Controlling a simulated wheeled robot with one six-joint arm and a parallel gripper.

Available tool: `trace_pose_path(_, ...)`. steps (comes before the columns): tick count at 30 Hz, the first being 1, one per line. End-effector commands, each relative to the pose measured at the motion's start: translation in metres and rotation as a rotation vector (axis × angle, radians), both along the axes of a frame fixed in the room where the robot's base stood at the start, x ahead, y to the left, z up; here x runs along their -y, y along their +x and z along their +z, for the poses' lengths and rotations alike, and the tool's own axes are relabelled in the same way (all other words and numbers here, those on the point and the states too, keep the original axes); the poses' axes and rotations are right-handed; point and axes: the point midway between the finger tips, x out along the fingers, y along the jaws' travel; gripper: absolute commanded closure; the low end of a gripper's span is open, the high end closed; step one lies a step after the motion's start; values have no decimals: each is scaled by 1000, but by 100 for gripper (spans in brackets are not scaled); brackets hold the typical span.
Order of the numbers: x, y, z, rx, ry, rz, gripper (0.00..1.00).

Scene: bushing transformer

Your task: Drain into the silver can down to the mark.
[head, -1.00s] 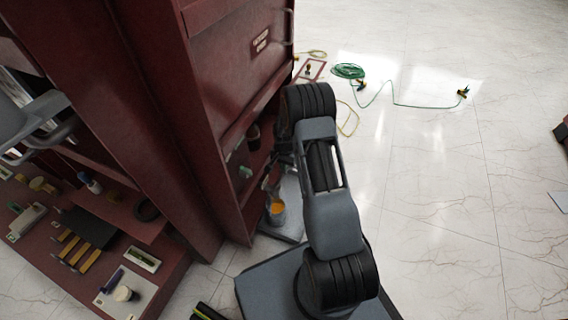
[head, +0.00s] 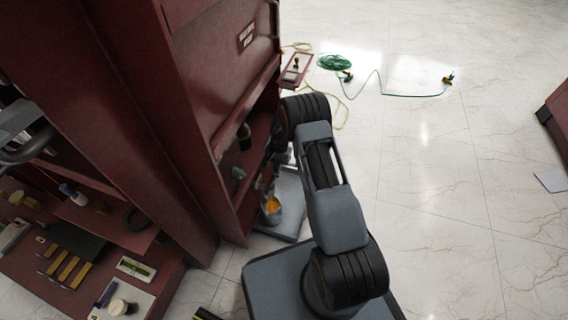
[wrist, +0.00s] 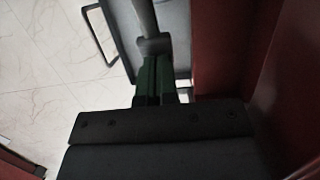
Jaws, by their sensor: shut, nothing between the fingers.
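The silver can (head: 271,216) stands upright on a grey platform at the foot of the red cabinet, with orange-yellow liquid showing in its mouth. My arm reaches down beside the cabinet opening, and its end is mostly hidden behind my own links in the head view. In the wrist view my gripper (wrist: 156,68) has its green-tipped fingers together with nothing between them. A grey pipe or rod (wrist: 146,18) with a wider collar shows just beyond the fingertips; I cannot tell if they touch. The mark and the liquid's exact level cannot be made out.
The red cabinet (head: 205,90) stands close on the left of my arm. A grey platform (head: 292,195) lies beneath the can. A workbench with tools (head: 75,265) is at lower left.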

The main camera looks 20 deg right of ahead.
Motion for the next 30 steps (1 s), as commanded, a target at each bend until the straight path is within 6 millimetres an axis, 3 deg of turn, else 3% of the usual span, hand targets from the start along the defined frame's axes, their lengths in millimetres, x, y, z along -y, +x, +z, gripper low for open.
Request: trace_pose_path(30, 5, -5, -11, -10, -2, -7, 100)
